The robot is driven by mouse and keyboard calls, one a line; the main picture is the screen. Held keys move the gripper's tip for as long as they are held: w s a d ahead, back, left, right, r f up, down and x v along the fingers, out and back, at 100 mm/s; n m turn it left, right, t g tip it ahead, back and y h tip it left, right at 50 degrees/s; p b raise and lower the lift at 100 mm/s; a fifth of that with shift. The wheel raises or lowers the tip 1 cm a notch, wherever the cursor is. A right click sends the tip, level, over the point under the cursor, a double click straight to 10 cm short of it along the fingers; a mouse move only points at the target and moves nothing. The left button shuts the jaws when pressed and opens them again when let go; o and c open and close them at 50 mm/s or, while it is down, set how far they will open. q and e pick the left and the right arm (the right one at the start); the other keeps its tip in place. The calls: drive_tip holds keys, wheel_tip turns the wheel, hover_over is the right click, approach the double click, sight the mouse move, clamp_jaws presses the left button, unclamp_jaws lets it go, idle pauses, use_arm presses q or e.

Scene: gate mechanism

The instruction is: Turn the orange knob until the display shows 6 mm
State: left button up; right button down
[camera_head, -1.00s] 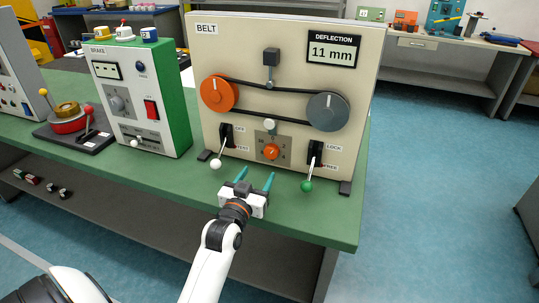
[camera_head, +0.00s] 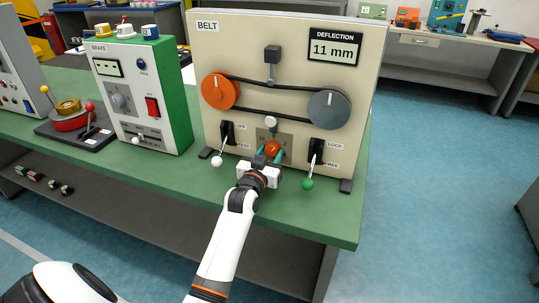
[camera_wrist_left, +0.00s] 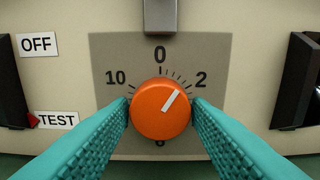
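The orange knob (camera_head: 273,148) sits low on the belt panel (camera_head: 370,100). In the wrist view the knob (camera_wrist_left: 160,109) has a white mark pointing up and right, between 0 and 2 on its grey dial plate (camera_wrist_left: 110,55). The display (camera_head: 334,50) reads 11 mm. My left gripper (camera_head: 271,154) is at the knob, its teal fingers one on each side. In the wrist view the gripper (camera_wrist_left: 161,103) looks open around the knob, fingertips very near its sides; contact is not clear. My right gripper is not in view.
A white-tipped lever (camera_head: 217,161) stands left of the knob and a green-tipped lever (camera_head: 308,183) right of it, both pointing down. Belt pulleys are above. The brake box (camera_head: 175,95) stands to the left on the green table (camera_head: 335,215).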

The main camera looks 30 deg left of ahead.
use_arm(q)
drive_tip(key=c, duration=0.5)
drive_tip(key=shift+c, duration=0.2)
